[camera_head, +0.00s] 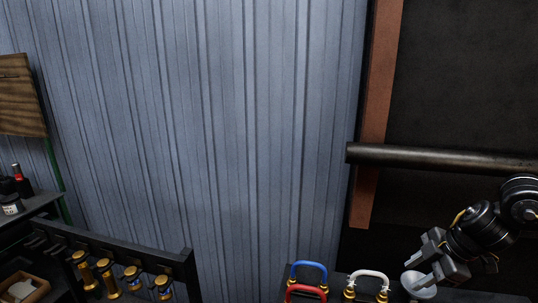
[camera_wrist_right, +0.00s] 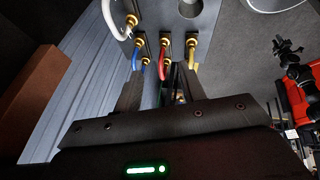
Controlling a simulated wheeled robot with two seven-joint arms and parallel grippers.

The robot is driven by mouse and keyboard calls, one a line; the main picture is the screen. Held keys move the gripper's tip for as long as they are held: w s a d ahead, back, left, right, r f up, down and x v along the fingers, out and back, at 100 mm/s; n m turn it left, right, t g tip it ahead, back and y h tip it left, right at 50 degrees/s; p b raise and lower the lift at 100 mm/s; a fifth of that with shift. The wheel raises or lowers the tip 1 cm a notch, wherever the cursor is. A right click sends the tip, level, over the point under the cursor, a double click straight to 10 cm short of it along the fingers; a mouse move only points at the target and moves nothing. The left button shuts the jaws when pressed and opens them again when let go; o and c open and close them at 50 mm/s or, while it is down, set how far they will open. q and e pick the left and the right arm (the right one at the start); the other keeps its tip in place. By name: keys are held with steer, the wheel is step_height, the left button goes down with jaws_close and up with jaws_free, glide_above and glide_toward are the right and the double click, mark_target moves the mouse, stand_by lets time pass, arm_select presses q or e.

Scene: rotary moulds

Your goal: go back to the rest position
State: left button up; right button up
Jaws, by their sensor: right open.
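My right gripper (camera_head: 424,262) is at the lower right of the head view, its fingers pointing left and down, above the dark bench edge. In the right wrist view the two fingers of the right gripper (camera_wrist_right: 162,88) are apart, with nothing clearly held between them. Beyond the fingertips is a grey panel with coloured loops on brass ends. A pale rounded thing (camera_head: 414,281) shows beside the lower finger in the head view; I cannot tell whether they touch. My left gripper is not in view.
A blue loop (camera_head: 309,265), a red loop (camera_head: 305,289) and a white loop (camera_head: 371,275) stand left of my right gripper. A horizontal dark pipe (camera_head: 440,158) runs above it. A rack (camera_head: 120,248) with brass-ended pieces stands lower left. The corrugated wall fills the middle.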

steer(key=a+f+m+t+y, duration=0.1)
steer(key=a+f+t+y, duration=0.15)
steer(key=a+f, duration=0.7)
steer(key=a+f+t+y, duration=0.15)
steer(key=a+t, duration=0.25)
steer(key=a, duration=1.3)
steer(key=s+d+f+m+g+h, duration=0.25)
steer(key=s+d+f+m, duration=0.2)
steer(key=s, duration=0.35)
steer(key=s+d+f+m+g+h, duration=0.25)
steer(key=s+f+m, duration=0.2)
steer(key=s, duration=0.35)
steer(key=s+d+f+m+g+h, duration=0.2)
steer(key=s+d+f+m+h, duration=0.25)
steer(key=s, duration=0.45)
step_height(320, 180, down, 33)
steer(key=s+g+y+b, duration=0.1)
steer(key=s+y+b, duration=0.1)
steer(key=b, duration=0.4)
arm_select(q)
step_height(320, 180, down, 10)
steer(key=b, duration=0.4)
arm_select(e)
steer(key=s+d+f+n+g, duration=0.1)
steer(key=s+d+f, duration=0.2)
steer(key=s+f, duration=1.3)
step_height(320, 180, down, 4)
